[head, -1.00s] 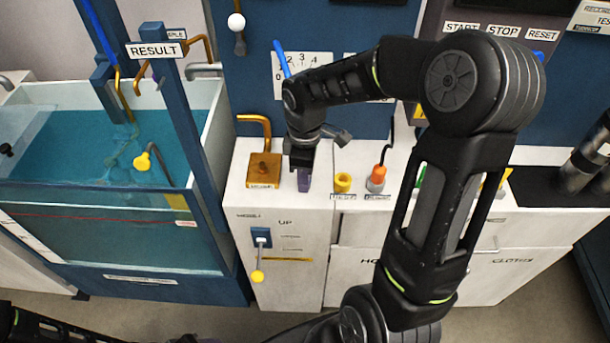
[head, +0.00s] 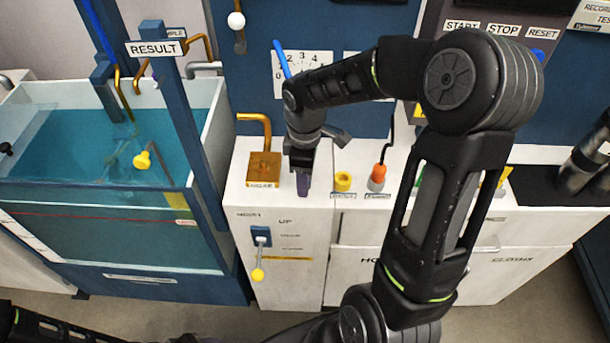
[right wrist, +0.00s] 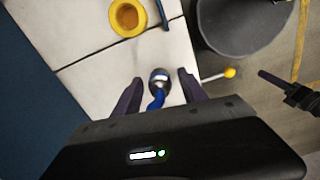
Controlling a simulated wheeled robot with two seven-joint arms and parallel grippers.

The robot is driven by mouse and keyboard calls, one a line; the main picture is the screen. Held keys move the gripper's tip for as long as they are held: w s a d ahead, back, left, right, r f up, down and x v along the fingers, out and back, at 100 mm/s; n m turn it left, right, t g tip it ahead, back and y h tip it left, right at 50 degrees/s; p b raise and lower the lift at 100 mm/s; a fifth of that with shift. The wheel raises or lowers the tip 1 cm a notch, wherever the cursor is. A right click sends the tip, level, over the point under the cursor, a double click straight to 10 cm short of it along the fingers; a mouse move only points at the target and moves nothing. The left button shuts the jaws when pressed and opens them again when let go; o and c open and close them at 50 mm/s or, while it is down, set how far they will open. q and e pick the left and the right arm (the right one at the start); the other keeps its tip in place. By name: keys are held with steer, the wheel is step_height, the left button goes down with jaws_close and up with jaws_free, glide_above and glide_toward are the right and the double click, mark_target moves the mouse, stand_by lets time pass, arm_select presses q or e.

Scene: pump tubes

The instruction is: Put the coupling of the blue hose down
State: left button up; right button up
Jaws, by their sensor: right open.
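My right gripper (head: 304,190) is low over the white counter (head: 318,215), between the copper block and the yellow ring. In the right wrist view its fingers (right wrist: 160,88) are open, one on each side of the coupling (right wrist: 160,75). The coupling is a round metallic end on the blue hose (right wrist: 156,102), and neither finger visibly touches it. In the head view the arm hides the coupling; part of the blue hose (head: 282,58) shows above the arm. A dark finger-like part (right wrist: 272,80) at the right of the wrist view may be my left gripper; its opening is unclear.
A copper block with a pipe (head: 263,168) stands left of the gripper. A yellow ring (head: 343,182) and an orange-topped fitting (head: 377,177) stand to the right. A yellow-knobbed lever (head: 258,272) is on the counter's front. The water tank (head: 110,250) is at left.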

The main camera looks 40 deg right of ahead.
step_height(320, 180, up, 12)
steer(key=shift+r, duration=0.15)
stand_by(0.3)
stand_by(0.6)
